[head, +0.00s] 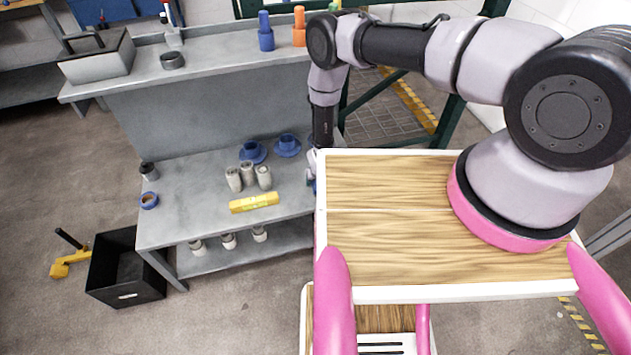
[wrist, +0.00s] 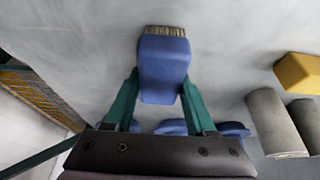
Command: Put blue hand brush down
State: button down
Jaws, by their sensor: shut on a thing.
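The blue hand brush (wrist: 163,70) is between the two green fingers of my gripper (wrist: 160,82) in the wrist view. Its tan bristles point away from the gripper, over a grey surface. I cannot tell whether the brush touches that surface. In the head view, my gripper is at the right end of the grey workbench (head: 185,205), mostly hidden behind my wood-topped body. A small blue patch (head: 311,182) shows there, too small to identify surely.
Several grey cylinders (head: 248,176), a yellow box (head: 254,202) and blue flanged parts (head: 287,146) stand on the bench left of my gripper. A blue tape roll (head: 149,200) lies at its left end. A black bin (head: 126,268) is on the floor. The bench's left-middle is clear.

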jog(key=shift+c, duration=1.1)
grip_release()
jog(key=shift+f, duration=0.1)
jog(key=shift+s+r, duration=0.1)
jog(key=shift+r, duration=0.35)
jog(key=v, duration=1.1)
jog(key=shift+s, duration=0.2)
jog(key=shift+d+r, duration=0.1)
jog(key=shift+r, duration=0.05)
